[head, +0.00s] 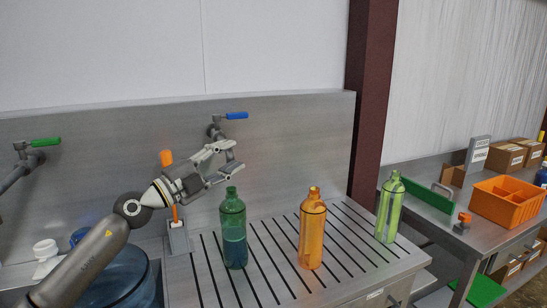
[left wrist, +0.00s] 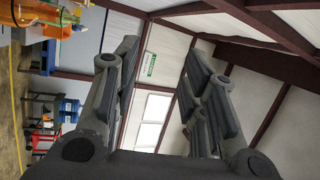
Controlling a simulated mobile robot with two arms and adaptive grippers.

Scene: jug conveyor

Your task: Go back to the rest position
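My left gripper (head: 238,158) is raised in front of the steel back wall, above and slightly left of the dark green bottle (head: 233,228). Its fingers are apart with nothing between them; the left wrist view (left wrist: 160,75) also shows an empty gap. The dark green bottle, an orange bottle (head: 312,232) and a light green bottle (head: 390,208) stand upright on the slatted steel counter (head: 282,285). The gripper touches none of them. My right gripper is not in view.
A tap with a blue handle (head: 237,116) is on the back wall close behind the gripper. A tap with a green handle (head: 45,142) is at left. A large blue container (head: 122,285) stands below my left arm. An orange bin (head: 507,202) sits on the right table.

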